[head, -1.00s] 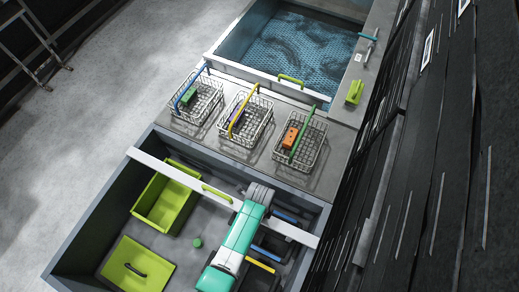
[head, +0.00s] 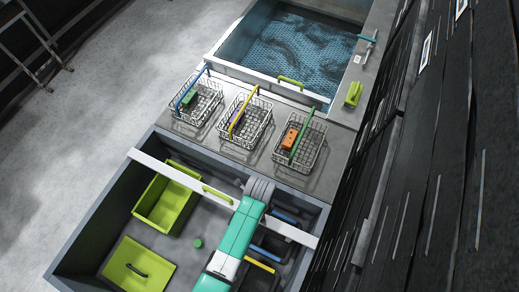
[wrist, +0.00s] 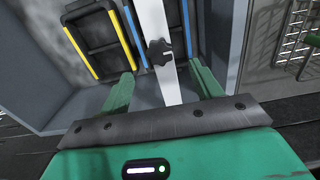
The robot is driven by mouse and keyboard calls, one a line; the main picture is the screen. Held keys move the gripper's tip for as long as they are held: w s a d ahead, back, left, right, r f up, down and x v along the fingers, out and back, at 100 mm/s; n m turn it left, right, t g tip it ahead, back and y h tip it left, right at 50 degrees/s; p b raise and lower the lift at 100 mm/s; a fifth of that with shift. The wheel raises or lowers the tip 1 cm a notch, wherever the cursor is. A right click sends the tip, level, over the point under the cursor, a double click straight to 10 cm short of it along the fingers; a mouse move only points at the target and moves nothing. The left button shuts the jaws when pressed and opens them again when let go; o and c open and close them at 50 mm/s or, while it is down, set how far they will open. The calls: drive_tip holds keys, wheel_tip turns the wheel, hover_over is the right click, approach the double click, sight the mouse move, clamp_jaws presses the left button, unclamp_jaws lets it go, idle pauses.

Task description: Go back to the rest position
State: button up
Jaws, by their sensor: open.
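My gripper (wrist: 163,85) shows in the wrist view with its two green fingers spread apart and nothing held between them. A white bar with a black knob (wrist: 159,52) passes behind the gap between the fingers; I cannot tell how far away it is. In the head view my green and white arm reaches over the lower grey tank (head: 88,208) near its right part. The fingers are hidden there behind the dark wrist.
Three wire baskets (head: 198,101) with blue, yellow and green handles stand on the ledge, each holding a block. Beyond is a water-filled tank (head: 300,50). A white crossbar (head: 165,168) spans the lower tank, which holds a green bin (head: 167,203) and dark frames. A dark wall (head: 450,160) stands close right.

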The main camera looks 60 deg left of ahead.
drive_tip(key=shift+r, duration=0.55)
